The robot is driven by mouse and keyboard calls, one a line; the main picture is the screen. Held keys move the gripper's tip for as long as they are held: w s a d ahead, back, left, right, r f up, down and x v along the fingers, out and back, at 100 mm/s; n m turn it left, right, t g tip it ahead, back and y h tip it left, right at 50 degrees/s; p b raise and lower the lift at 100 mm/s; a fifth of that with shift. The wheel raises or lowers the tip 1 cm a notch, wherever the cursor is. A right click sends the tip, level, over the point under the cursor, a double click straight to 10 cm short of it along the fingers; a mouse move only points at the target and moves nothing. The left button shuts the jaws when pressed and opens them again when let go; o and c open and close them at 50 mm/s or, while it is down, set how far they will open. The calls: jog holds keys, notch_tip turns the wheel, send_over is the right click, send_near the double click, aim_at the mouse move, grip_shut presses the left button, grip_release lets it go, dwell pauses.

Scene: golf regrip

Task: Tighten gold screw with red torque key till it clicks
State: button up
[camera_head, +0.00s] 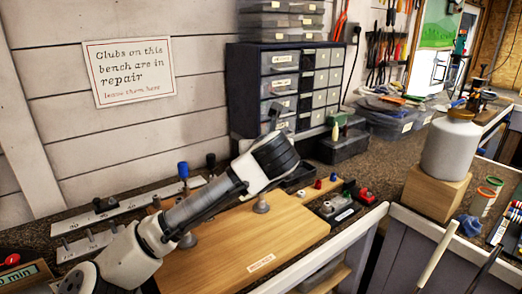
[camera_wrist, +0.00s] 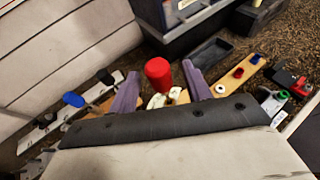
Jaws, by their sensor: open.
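A red cylindrical knob, which looks like the red torque key (camera_wrist: 158,71), stands upright in the wrist view. My gripper (camera_wrist: 161,69) has its two purple fingers apart, one on each side of the red knob in the picture. I cannot tell whether the knob lies between the fingers or beyond them; no contact shows. A small pale metal part shows below the knob, partly hidden by my gripper body. In the head view my gripper (camera_head: 272,150) is over the back of the wooden board and hides the red knob. I cannot make out the gold screw.
A wooden board (camera_head: 230,245) lies on the bench. A blue-topped tool (camera_head: 183,171) stands left of my arm and shows in the wrist view (camera_wrist: 72,99). Small knobs on a wooden strip (camera_head: 318,184) are to the right. A drawer cabinet (camera_head: 245,90) stands behind.

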jog(key=b+v, duration=0.2)
jog(key=v, duration=0.9)
